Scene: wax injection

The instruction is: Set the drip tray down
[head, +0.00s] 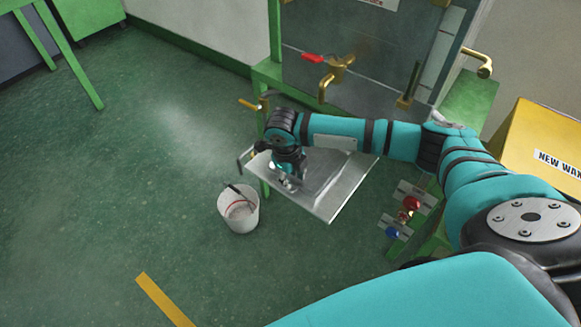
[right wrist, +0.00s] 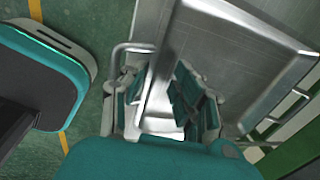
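The drip tray (head: 335,204) is a flat, shiny metal tray with a raised rim, low in front of the machine. Its bar handle (head: 242,163) is at the left end. The tray also fills much of the right wrist view (right wrist: 245,60), with the handle (right wrist: 124,47) left of the fingers. My right gripper (head: 286,182) is over the tray's left end. In the wrist view its fingers (right wrist: 160,100) are spread apart, with bright metal showing between them. What bears the tray is hidden. My left gripper is not in view.
A white bucket (head: 238,214) stands on the green floor just left of the tray. The machine's green frame (head: 270,72) has brass taps (head: 338,68) above. Red and blue buttons (head: 408,203) are at right, near a yellow box (head: 545,140). Open floor lies left.

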